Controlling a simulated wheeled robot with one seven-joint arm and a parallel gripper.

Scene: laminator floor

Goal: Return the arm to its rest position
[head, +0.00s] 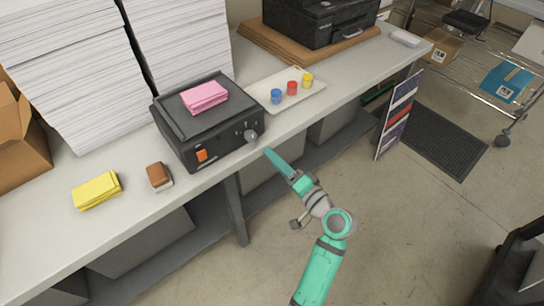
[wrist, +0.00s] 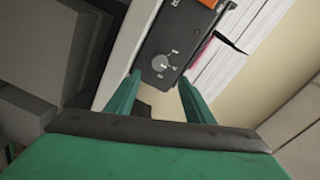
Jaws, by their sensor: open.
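My gripper (head: 268,153) is at the end of my green arm, in front of the bench edge and close to the black laminator (head: 188,144). In the wrist view my gripper (wrist: 160,82) has its two green fingers apart, with nothing held between them. The laminator's front panel (wrist: 181,38) shows beyond the fingers, with its round grey knob (wrist: 160,62) roughly in line with the gap. In the head view the knob (head: 250,135) is just up and left of the fingertips. I cannot tell the exact distance between fingertips and panel.
Pink sheets (head: 204,96) lie on the laminator. A yellow pad (head: 97,190) and a brown block (head: 159,176) are left of it. A tray (head: 262,94) with blue, red and yellow items is right. The bench (head: 130,225) edge is close; open floor (head: 410,220) lies right.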

